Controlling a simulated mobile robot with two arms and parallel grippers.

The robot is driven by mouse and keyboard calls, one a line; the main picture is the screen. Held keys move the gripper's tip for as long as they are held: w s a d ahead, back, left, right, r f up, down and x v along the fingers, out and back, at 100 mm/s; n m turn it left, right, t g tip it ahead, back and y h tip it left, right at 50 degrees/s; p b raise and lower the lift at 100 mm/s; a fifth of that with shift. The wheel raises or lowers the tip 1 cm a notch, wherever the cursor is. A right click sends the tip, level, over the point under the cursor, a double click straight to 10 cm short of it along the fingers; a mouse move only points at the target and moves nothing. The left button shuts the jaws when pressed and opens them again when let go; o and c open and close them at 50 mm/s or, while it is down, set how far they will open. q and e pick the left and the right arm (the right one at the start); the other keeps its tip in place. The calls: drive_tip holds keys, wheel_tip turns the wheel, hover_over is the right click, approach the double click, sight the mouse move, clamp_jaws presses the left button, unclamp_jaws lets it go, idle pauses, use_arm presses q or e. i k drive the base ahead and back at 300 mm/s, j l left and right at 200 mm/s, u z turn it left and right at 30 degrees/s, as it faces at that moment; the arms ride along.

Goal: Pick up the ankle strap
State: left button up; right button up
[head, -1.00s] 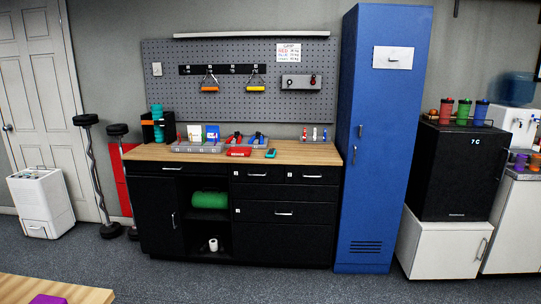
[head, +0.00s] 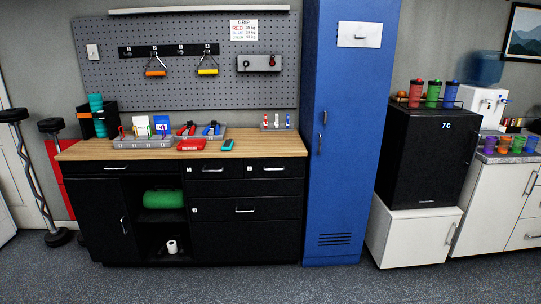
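I cannot pick out an ankle strap for certain in the head view. On the wooden-topped black workbench (head: 262,150) lie a red item (head: 191,145) and a small teal item (head: 227,145), too small to identify. Orange (head: 155,73) and yellow (head: 207,72) handles hang from a hook rail on the pegboard (head: 110,75). The insides of the bench's closed drawers and cupboard are hidden. Neither of my grippers shows.
A tall blue locker (head: 340,180) stands shut right of the bench. Further right are a black mini fridge (head: 425,160) on a white cabinet (head: 410,235) and a counter with cups. A green roll (head: 164,199) lies on the bench's open shelf. The grey floor (head: 250,285) in front is clear.

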sight(228, 145)
drive_tip(key=i+l, duration=0.1)
drive_tip(key=i, duration=0.7)
drive_tip(key=i+l+z, duration=0.1)
drive_tip(key=i, duration=0.7)
drive_tip(key=i+l+u, duration=0.1)
drive_tip(key=i+u, duration=0.4)
drive_tip(key=i+l+u, duration=0.2)
drive_tip(key=u, duration=0.25)
drive_tip(key=i+l+u, duration=0.35)
drive_tip(key=u, duration=0.15)
